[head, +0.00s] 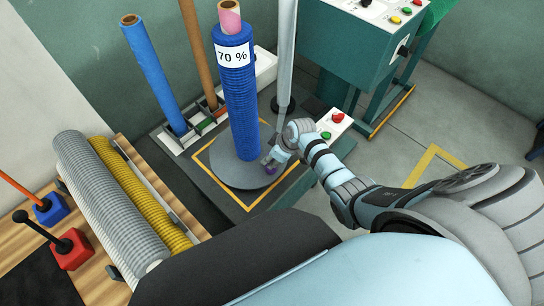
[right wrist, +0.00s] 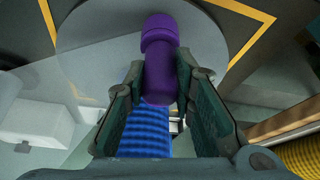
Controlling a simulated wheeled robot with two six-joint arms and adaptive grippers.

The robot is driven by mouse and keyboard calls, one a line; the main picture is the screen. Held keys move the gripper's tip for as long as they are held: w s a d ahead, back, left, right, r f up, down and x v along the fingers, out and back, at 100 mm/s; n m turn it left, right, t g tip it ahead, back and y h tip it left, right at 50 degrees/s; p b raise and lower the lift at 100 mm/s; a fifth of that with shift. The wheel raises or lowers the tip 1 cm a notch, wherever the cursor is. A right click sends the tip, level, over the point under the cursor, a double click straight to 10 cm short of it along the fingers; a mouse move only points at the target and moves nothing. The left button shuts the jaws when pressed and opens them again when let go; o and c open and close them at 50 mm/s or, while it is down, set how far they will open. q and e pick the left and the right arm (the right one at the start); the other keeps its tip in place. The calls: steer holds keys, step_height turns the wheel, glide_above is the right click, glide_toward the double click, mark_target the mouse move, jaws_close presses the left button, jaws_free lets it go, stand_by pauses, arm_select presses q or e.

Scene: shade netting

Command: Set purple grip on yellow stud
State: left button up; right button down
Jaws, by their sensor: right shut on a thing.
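My right gripper (head: 269,161) is shut on the purple grip (right wrist: 160,62), a rounded purple piece with a wider end. In the right wrist view the grip sits between the two dark fingers, its wider end beyond the fingertips. In the head view only a small bit of purple (head: 271,170) shows under the gripper, which is over the right edge of the grey disc, close beside the blue roll. I cannot make out a yellow stud in either view. My left gripper is not in view.
A blue netting roll (head: 237,95) labelled 70 % stands on the grey disc (head: 226,173). Grey (head: 108,200) and yellow (head: 150,208) rolls lie at left, near a red block (head: 74,250) and a blue block (head: 51,210). A green machine (head: 350,45) stands behind.

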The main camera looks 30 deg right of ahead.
steer(key=shift+f, duration=0.25)
steer(key=shift+f+b, duration=0.65)
steer(key=c, duration=1.3)
jaws_free()
steer(key=v, duration=1.2)
steer(key=shift+a, duration=0.1)
